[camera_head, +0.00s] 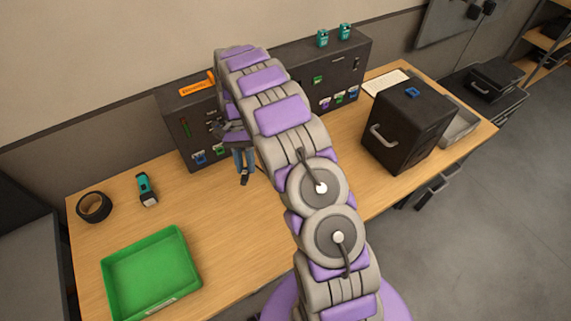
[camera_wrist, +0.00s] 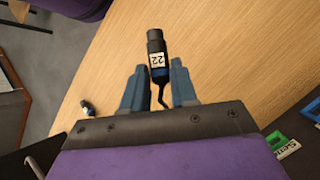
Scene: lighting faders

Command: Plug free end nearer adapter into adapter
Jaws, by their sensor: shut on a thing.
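My gripper (camera_wrist: 158,72) has two blue fingers, shut on a black cable connector (camera_wrist: 156,42) with a white label reading 22. The connector's barrel points away from the gripper, past the fingertips. Its thin black cable curls back between the fingers. A second small dark piece (camera_wrist: 87,108) with a blue and white band lies on the table at left in the wrist view; it may be another cable end. In the head view, my gripper (camera_head: 244,165) is over the table in front of the black panel (camera_head: 345,60), connector hanging below. I cannot make out which part is the adapter.
The panel has coloured labels and sockets along its face. A green tray (camera_head: 150,270), a tape roll (camera_head: 94,207) and a teal and black torch (camera_head: 147,189) are at left on the table. A black case (camera_head: 405,125) stands at right. My arm hides part of the panel.

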